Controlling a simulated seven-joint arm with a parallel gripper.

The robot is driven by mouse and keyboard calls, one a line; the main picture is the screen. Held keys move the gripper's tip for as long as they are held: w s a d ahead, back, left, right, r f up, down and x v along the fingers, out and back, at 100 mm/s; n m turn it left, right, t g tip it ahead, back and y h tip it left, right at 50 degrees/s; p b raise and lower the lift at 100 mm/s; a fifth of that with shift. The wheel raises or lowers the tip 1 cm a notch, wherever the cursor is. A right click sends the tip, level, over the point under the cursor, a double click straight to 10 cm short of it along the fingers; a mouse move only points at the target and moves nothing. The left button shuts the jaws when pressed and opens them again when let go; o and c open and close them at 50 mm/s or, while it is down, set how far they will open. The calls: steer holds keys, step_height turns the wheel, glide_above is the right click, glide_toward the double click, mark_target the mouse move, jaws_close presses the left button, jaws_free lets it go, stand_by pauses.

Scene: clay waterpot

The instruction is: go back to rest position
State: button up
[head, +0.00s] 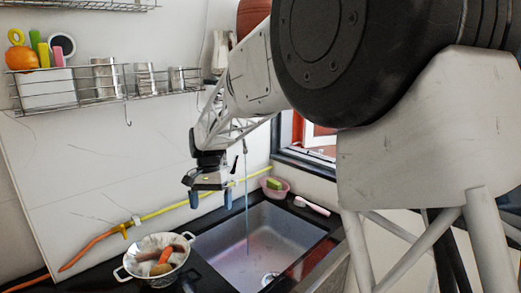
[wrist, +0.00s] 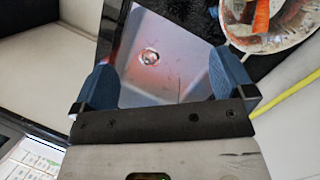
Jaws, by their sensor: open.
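My gripper (head: 212,198) hangs at the end of my arm over the left part of the sink, pointing down. Its two blue fingers are apart with nothing between them. In the wrist view my gripper (wrist: 163,78) also shows its blue fingers spread, with the sink (wrist: 150,85) and its drain below. A reddish-brown rounded thing (head: 251,16), perhaps the clay waterpot, stands at the top behind my arm and is partly hidden.
The sink (head: 255,235) is set in a black counter. A white colander (head: 128,268) with several vegetables stands left of it. A pink bowl (head: 275,188) and a brush (head: 312,206) lie behind. A wire shelf (head: 110,88) with tins runs along the wall.

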steer(key=s+d+r+t, duration=0.1)
steer(key=s+d+r, duration=0.2)
steer(key=s+d, duration=0.55)
steer(key=s+d+r+t, duration=0.2)
steer(key=s+d+r, duration=0.3)
steer(key=d, duration=0.6)
steer(key=s+d+f+t, duration=0.1)
steer(key=s+d+f, duration=0.1)
steer(key=s+d, duration=0.2)
steer(key=s+d+f+n+t, duration=0.1)
steer(key=s+d, duration=0.4)
steer(key=s, duration=0.6)
steer(key=s+d+f+t, duration=0.1)
steer(key=s+d+f, duration=0.2)
steer(key=s, duration=0.5)
steer(key=shift+s+d+n, duration=0.2)
steer(key=shift+d+n, duration=0.2)
steer(key=shift+d, duration=0.45)
